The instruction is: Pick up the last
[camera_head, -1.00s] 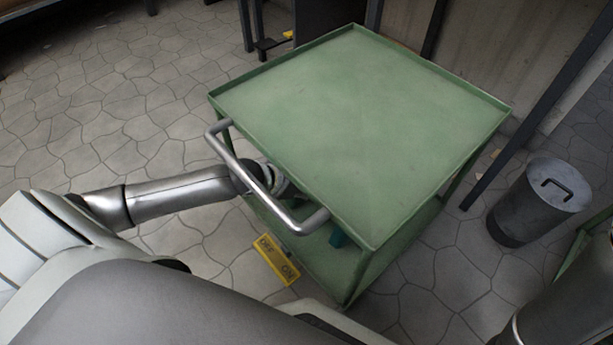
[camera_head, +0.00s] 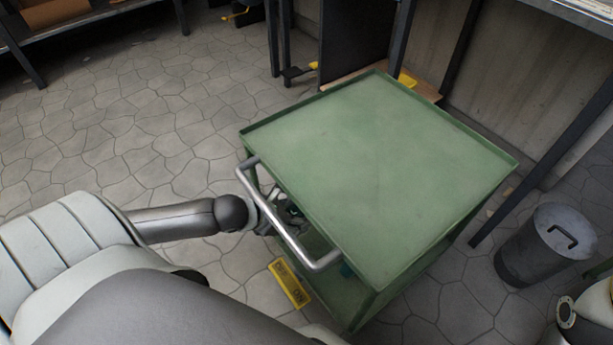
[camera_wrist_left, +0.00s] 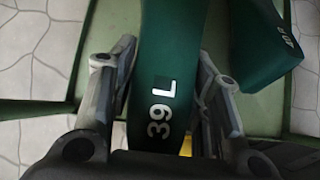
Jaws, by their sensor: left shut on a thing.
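A dark green last (camera_wrist_left: 165,50) marked "39 L" stands between the fingers of my left gripper (camera_wrist_left: 155,82) in the left wrist view. The fingers are shut on it, one on each side. A second dark green last (camera_wrist_left: 262,45) is just to the right, with a small white mark that looks like "40 R". In the head view my left gripper (camera_head: 280,212) is behind the trolley's handle, under the level of its top, and partly hidden. The held last cannot be made out clearly there. My right gripper is not in view.
The green trolley (camera_head: 385,165) has a bare top and a metal handle (camera_head: 275,218) close to my left arm. A yellow sign (camera_head: 290,284) is below the handle. A grey bin (camera_head: 547,245) stands right.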

